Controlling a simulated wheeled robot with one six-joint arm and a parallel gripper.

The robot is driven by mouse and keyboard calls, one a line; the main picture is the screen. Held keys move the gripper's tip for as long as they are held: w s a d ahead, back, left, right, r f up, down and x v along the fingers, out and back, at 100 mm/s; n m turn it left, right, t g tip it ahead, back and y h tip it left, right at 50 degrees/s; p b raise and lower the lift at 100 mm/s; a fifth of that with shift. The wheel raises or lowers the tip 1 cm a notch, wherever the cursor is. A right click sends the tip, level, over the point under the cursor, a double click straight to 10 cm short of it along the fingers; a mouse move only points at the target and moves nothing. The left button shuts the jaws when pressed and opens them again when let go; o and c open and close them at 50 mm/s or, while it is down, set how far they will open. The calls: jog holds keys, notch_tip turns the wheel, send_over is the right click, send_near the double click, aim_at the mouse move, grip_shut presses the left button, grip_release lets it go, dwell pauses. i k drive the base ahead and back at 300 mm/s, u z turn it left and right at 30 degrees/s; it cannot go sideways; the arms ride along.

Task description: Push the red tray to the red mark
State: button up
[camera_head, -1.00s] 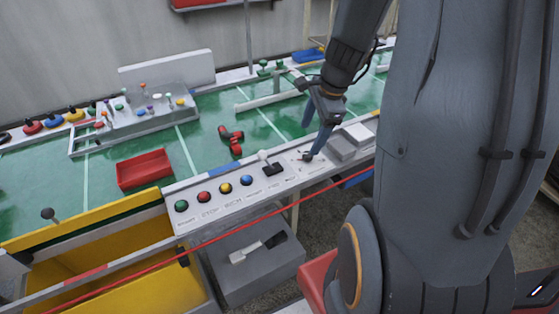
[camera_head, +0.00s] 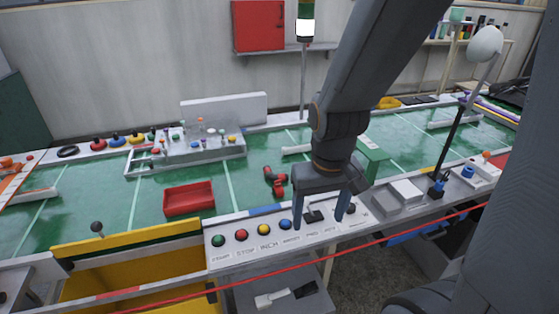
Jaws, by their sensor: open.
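The red tray (camera_head: 189,199) is a shallow open box on the green table top (camera_head: 145,205), left of the middle of the view, just behind the yellow panel. It looks empty. My gripper (camera_head: 323,222) points down with its two fingers apart over the control panel (camera_head: 260,236), to the right of the red tray and clear of it. Nothing shows between the fingers. A short red stripe (camera_head: 118,293) lies on the front rail, and I cannot tell whether it is the red mark.
A red pipe fitting (camera_head: 275,181) lies between the tray and my gripper. A grey rack with small coloured parts (camera_head: 190,150) stands behind the tray. Coloured buttons and a black-knobbed lever (camera_head: 97,227) line the front. A red hose (camera_head: 400,234) runs across the front.

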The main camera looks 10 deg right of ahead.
aim_at(181, 200)
jog(key=k, duration=1.3)
jog(key=u, duration=0.55)
jog(key=i, duration=0.5)
jog(key=u, duration=0.8)
jog(key=i, duration=0.7)
jog(key=z, duration=0.55)
jog(key=i, duration=0.7)
jog(key=z, duration=0.65)
